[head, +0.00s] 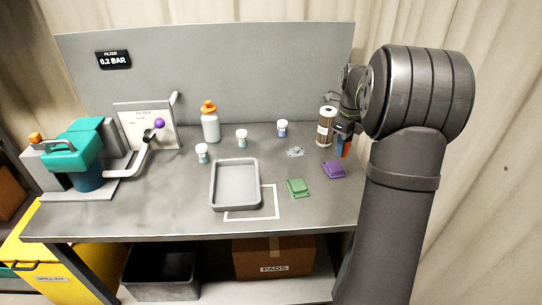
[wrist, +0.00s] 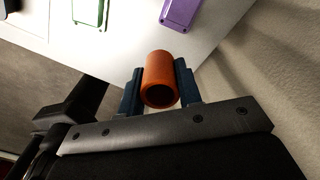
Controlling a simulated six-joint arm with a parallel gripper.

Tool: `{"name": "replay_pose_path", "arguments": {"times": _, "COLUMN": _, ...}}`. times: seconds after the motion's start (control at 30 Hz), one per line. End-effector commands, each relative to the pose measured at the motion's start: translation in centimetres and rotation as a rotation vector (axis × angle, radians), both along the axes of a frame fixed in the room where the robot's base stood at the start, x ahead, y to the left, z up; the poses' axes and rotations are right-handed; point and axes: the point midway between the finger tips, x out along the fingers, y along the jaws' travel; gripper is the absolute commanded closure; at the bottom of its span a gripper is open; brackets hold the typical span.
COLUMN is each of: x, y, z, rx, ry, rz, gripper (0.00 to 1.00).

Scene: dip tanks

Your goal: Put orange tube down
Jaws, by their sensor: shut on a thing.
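In the wrist view, an orange tube (wrist: 158,75) sits between the two dark fingers of my gripper (wrist: 160,88), with its open end toward the camera. My gripper is shut on it. In the head view, the tube (head: 346,148) shows as a small orange patch beside the blue-tipped fingers of my gripper (head: 342,143), at the right end of the bench (head: 120,215). My arm hides part of that area. I cannot tell from these views whether the tube touches the bench.
A brown-and-white filter cylinder (head: 326,128) stands close left of my gripper. A purple pad (head: 334,169) and a green pad (head: 298,187) lie in front. A grey tray (head: 214,190), several small jars and an orange-capped bottle (head: 211,125) stand further left. A curtain hangs at right.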

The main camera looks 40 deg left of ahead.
Motion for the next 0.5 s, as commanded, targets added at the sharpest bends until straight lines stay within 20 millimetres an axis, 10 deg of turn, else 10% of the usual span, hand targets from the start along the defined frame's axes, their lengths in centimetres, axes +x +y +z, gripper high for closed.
{"name": "replay_pose_path", "arguments": {"times": 0.2, "x": 0.6, "y": 9.5, "z": -0.4, "rx": -0.001, "ry": 0.001, "rz": 0.122, "gripper": 0.92}}
{"name": "replay_pose_path", "arguments": {"times": 0.5, "x": -0.1, "y": 15.4, "z": -0.9, "rx": -0.001, "ry": 0.001, "rz": 0.195, "gripper": 0.92}}
